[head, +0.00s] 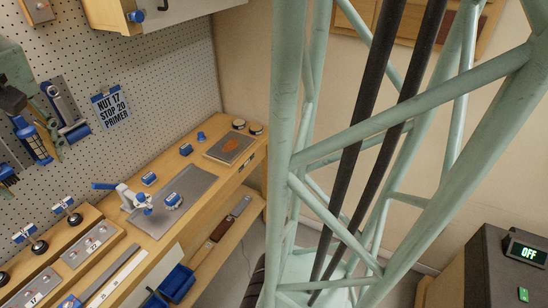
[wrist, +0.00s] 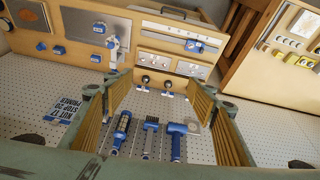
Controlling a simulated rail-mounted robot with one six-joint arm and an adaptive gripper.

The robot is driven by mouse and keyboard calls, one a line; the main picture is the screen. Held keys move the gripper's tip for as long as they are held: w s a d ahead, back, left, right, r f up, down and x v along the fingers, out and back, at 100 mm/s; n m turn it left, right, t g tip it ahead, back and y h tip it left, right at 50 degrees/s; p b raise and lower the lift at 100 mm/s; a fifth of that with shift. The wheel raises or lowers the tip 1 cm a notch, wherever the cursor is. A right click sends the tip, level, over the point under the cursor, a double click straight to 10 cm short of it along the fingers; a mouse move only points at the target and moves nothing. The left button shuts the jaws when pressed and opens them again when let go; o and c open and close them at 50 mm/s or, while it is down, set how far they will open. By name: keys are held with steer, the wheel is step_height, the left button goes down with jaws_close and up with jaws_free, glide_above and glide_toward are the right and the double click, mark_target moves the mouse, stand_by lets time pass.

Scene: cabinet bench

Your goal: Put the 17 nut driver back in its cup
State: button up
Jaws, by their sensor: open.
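I cannot single out the 17 nut driver for certain. In the head view, a blue-topped tool with a dark round end (head: 70,213) and a similar one (head: 36,240) stand at the wooden rack at left. A metal plate marked 17 (head: 35,287) lies in front of them, and a plate marked 22 (head: 94,242) is beside it. The pair also shows in the wrist view (wrist: 145,80). No cup is clearly made out. My gripper (wrist: 161,78) is open and empty in the wrist view, its two fingers wide apart before the pegboard; the head view does not show it.
Blue-handled tools (wrist: 151,135) hang on the pegboard between and below my fingers. A sign (head: 110,106) reads NUT 17, STOP 20, PRIMER. A grey mat (head: 195,182) with a white lever device (head: 131,198) and blue blocks lies on the bench. Blue bins (head: 178,283) sit below.

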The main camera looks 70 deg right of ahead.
steer(key=s+a+r+n, duration=0.1)
steer(key=s, duration=2.4)
steer(key=shift+s+a+y, duration=0.25)
steer(key=shift+s+y, duration=0.05)
steer(key=shift+y, duration=0.1)
steer(key=shift+r, duration=0.15)
